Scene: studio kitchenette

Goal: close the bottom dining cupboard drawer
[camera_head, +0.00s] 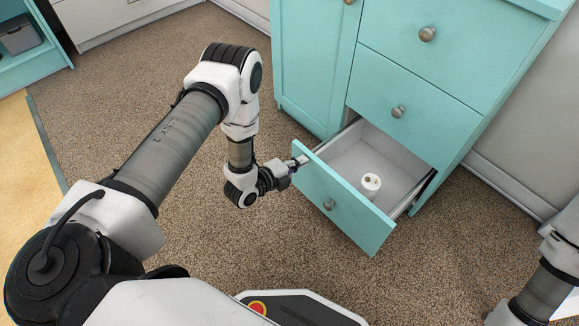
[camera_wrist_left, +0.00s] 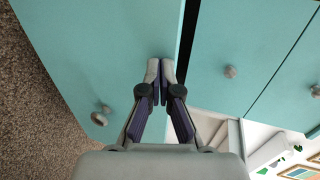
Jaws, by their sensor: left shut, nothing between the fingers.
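The bottom drawer (camera_head: 345,208) of the teal cupboard stands pulled out, its pale grey inside showing. A small white cylindrical item (camera_head: 371,183) stands in it. In the wrist view the drawer's teal front (camera_wrist_left: 90,60) fills the left side, with its round knob (camera_wrist_left: 98,118) low. My left gripper (camera_head: 300,161) is at the upper left corner of the drawer front. Its fingertips also show together in the left wrist view (camera_wrist_left: 160,72), shut and empty, over the edge of the teal front. I cannot tell if they touch it. My right gripper is not in view.
Two shut drawers, the middle one (camera_head: 400,107) and an upper one (camera_head: 440,45), sit above. A shut cupboard door (camera_head: 310,60) is to the left. Brown carpet (camera_head: 240,270) in front is clear. Part of my right arm shows at the right edge.

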